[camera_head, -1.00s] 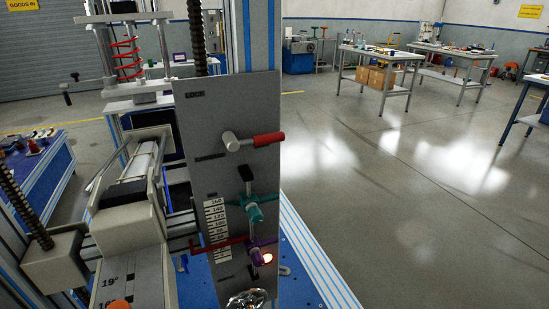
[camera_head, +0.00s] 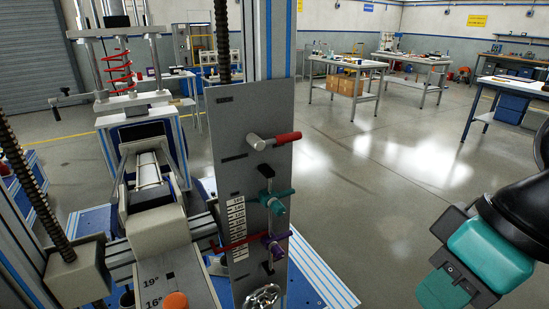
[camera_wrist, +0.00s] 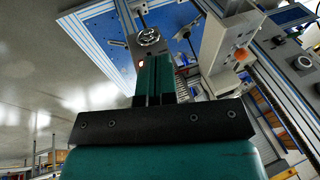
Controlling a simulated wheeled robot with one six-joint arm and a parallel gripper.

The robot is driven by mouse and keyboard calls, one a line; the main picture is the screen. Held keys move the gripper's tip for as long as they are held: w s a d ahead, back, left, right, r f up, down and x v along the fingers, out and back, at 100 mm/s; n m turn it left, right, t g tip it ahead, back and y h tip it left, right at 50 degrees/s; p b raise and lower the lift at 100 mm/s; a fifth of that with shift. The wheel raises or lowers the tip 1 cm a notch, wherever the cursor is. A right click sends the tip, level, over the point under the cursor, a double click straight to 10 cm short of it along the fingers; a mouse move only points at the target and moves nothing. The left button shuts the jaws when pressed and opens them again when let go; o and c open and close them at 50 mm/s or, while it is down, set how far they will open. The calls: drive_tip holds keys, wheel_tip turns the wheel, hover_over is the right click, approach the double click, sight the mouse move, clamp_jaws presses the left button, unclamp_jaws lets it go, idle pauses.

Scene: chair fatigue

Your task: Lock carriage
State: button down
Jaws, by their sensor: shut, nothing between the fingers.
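A grey upright panel (camera_head: 235,165) stands at centre in the head view. It carries a red-handled lever (camera_head: 275,140) lying about level, a teal-handled lever (camera_head: 274,203), a purple-handled lever (camera_head: 274,246) and a metal handwheel (camera_head: 262,297) at the bottom. I cannot tell which of them locks the carriage. A red pointer (camera_head: 237,245) crosses below a white number scale (camera_head: 236,220). My gripper (camera_wrist: 155,65) has its two teal fingers together with nothing between them; the handwheel also shows beyond them in the wrist view (camera_wrist: 149,37). My teal gripper body shows at lower right in the head view, apart from the panel.
A beige padded unit (camera_head: 150,210) and an angle-marked plate with an orange knob (camera_head: 176,300) stand left of the panel. A threaded column (camera_head: 35,190) rises at far left. Workbenches (camera_head: 350,72) stand behind. Floor to the panel's right is open.

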drive_tip(key=w+a+f+m+t+y+b, duration=0.75)
drive_tip(key=w+a+m+y+b, duration=0.4)
drive_tip(key=b, duration=0.95)
drive_tip(key=w+d+m+t+h+b, duration=0.1)
drive_tip(key=w+m+t+b, duration=0.3)
drive_tip(key=m, duration=0.8)
drive_tip(key=w+d+f+m+t+h+b, duration=0.1)
drive_tip(key=w+m+t+b, duration=0.3)
drive_tip(key=m+t+b, duration=0.4)
drive_tip(key=m+t, duration=0.1)
drive_tip(key=m, duration=0.4)
drive_tip(key=shift+w+f, duration=0.25)
drive_tip(key=shift+w, duration=0.05)
